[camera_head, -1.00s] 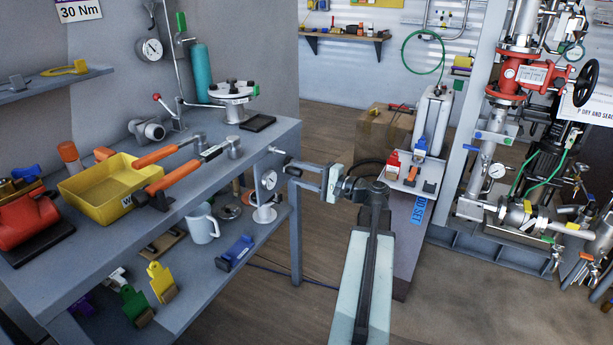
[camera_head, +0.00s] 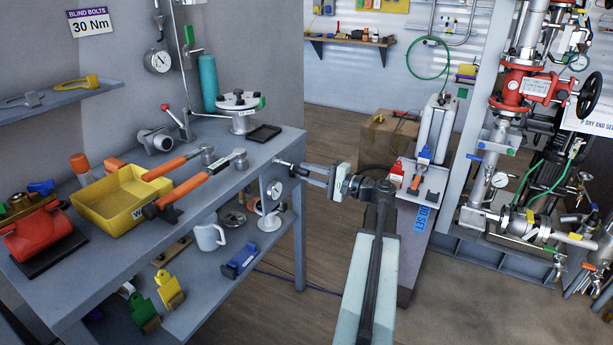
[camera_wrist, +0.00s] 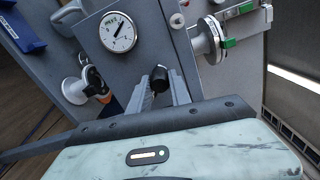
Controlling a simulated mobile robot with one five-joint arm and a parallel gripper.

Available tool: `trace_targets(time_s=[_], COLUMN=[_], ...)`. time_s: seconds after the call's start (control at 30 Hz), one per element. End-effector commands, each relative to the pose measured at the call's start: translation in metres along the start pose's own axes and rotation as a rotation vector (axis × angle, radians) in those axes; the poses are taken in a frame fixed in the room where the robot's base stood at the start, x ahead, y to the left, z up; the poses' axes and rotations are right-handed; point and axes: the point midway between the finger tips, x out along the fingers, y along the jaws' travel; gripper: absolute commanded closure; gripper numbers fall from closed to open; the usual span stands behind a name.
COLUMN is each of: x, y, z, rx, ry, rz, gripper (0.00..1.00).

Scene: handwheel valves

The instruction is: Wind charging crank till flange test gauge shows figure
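The crank (camera_head: 284,163) sticks out from the end of the bench, just under its top. Its dark knob (camera_wrist: 160,78) shows in the wrist view. My gripper (camera_head: 303,172) is at the crank, with its fingers apart. In the wrist view my gripper (camera_wrist: 161,85) has one finger on each side of the knob; I see no clear contact. A round white gauge (camera_head: 274,190) sits on the bench's end panel below the crank. It is larger in the wrist view (camera_wrist: 117,32), its needle pointing up and slightly right; the figures are too small to read.
A round flange fixture (camera_head: 240,101) with green clips stands on the bench (camera_head: 262,150). A yellow tray (camera_head: 122,203) and orange-handled tools lie nearby.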

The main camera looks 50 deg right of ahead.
Motion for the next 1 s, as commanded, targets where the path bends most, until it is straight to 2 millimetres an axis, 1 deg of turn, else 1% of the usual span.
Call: trace_targets(time_s=[0.03, 0.07, 0.37, 0.47, 0.57, 0.9, 1.0], x=[0.000, 0.000, -0.001, -0.005, -0.014, -0.053, -0.061], y=[0.001, 0.002, 0.002, 0.002, 0.002, 0.002, 0.002], z=[0.000, 0.001, 0.001, 0.001, 0.001, 0.000, 0.000], rx=[0.000, 0.000, 0.000, 0.000, 0.000, 0.000, 0.000], ry=[0.000, 0.000, 0.000, 0.001, 0.001, 0.002, 0.002], rz=[-0.001, -0.001, 0.000, 0.000, -0.001, -0.001, -0.001], gripper=[0.63, 0.54, 0.54, 0.54, 0.54, 0.54, 0.54])
